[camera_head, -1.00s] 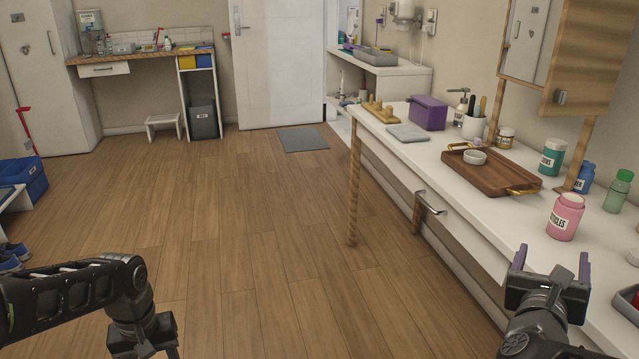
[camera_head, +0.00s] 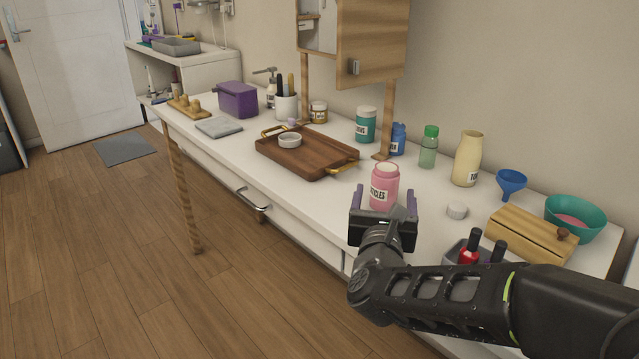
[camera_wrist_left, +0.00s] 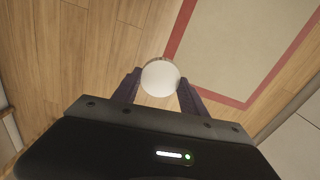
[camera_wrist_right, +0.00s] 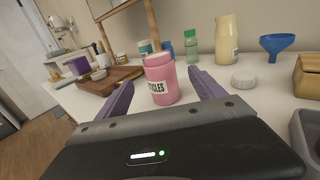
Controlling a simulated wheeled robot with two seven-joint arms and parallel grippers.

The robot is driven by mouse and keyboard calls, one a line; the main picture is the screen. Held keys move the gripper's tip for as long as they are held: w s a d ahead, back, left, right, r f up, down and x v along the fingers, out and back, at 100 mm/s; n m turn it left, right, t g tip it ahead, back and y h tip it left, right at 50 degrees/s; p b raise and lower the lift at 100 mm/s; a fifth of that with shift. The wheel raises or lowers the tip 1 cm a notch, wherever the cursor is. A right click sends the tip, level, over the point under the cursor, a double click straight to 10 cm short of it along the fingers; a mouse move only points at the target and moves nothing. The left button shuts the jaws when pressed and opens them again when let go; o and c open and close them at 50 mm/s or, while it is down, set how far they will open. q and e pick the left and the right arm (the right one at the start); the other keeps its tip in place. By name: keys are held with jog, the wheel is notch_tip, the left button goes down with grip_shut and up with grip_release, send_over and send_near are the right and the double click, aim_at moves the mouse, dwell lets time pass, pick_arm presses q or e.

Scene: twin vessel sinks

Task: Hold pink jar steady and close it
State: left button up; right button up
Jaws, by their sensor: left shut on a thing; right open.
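The pink jar (camera_head: 384,187) stands upright on the white counter, its label facing my right gripper. My right gripper (camera_head: 384,205) is open, just in front of the jar. In the right wrist view the jar (camera_wrist_right: 160,80) shows between the two purple fingertips, with a gap on each side. A small white round lid-like piece (camera_head: 457,211) lies on the counter to the right of the jar. In the left wrist view my left gripper (camera_wrist_left: 160,82) is shut on a white round thing (camera_wrist_left: 160,78) above the floor. The left arm is outside the head view.
A wooden tray (camera_head: 330,163) lies left of the jar. Behind stand a teal jar (camera_head: 366,126), a green bottle (camera_head: 429,150) and a cream bottle (camera_head: 467,160). To the right are a blue funnel (camera_head: 511,183), a wooden box (camera_head: 530,236) and a teal bowl (camera_head: 578,214).

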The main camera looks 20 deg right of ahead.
aim_at(385, 185)
jog(key=x, duration=0.6)
jog(key=shift+d, duration=0.1)
jog(key=shift+x, duration=2.65)
jog(key=shift+c, duration=0.5)
jog(key=c, duration=1.6)
jog(key=shift+w, duration=0.1)
